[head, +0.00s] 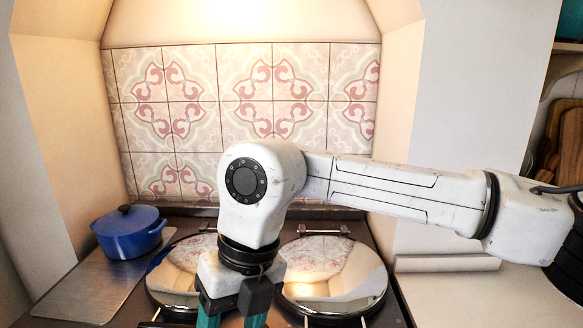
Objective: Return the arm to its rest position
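My arm reaches in from the right edge and bends down at a white wrist joint in the middle of the head view. My gripper (232,318) points downward at the bottom edge, in front of the stove. Its two teal fingers stand apart, with a gap between them. The fingertips are cut off by the frame's lower edge, and I see nothing held between the fingers.
Two round shiny hob lids, left (168,278) and right (345,278), lie on the stove behind my gripper. A blue lidded pot (128,236) stands at the left on a metal plate (85,297). A pale counter (490,303) is at the right. Wooden boards (570,150) stand at the far right.

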